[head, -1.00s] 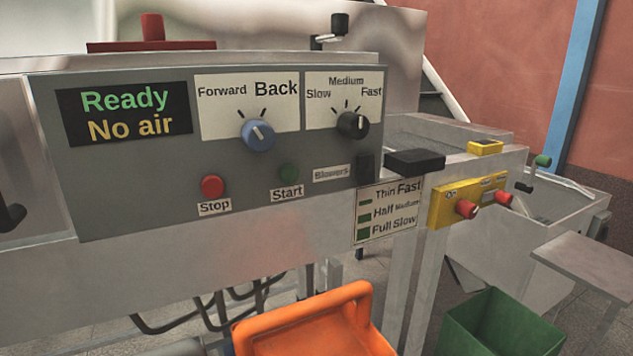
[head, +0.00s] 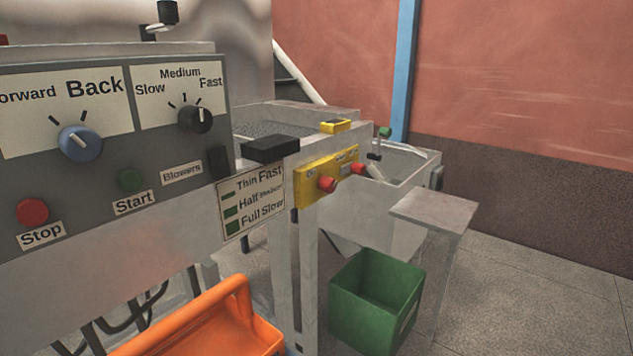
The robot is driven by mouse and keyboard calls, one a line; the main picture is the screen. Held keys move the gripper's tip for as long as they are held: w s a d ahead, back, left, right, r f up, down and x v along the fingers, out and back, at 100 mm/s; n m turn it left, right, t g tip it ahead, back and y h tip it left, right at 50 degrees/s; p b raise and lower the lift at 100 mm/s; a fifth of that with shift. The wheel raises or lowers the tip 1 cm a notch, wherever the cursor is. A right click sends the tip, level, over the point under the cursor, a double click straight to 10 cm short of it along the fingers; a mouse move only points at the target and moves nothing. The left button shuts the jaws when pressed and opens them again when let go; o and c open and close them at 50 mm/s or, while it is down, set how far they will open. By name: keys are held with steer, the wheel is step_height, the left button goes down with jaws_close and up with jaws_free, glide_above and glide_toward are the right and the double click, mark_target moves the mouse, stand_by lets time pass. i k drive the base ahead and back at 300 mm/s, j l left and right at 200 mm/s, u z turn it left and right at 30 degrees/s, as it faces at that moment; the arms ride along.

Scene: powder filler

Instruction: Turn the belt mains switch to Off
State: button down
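The yellow switch box (head: 310,187) is fixed at the end of the machine frame, near the middle of the head view. It carries two red knobs, a left one (head: 327,184) and a right one (head: 358,169). Small labels sit above them, too small to read, so I cannot tell which knob is the belt mains switch or how it is set. A pale piece (head: 375,172) shows just right of the right knob. My gripper is not in view.
An orange container (head: 210,325) and green bin (head: 375,300) stand below. Floor at right is clear.

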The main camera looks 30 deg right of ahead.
mark_target(326, 184)
steer(key=i+l, duration=0.15)
steer(key=l, duration=0.2)
steer(key=i+l, duration=0.1)
steer(key=l, duration=0.25)
steer(key=i+l, duration=0.15)
steer(key=l, duration=0.15)
steer(key=i+l, duration=0.1)
steer(key=l, duration=0.25)
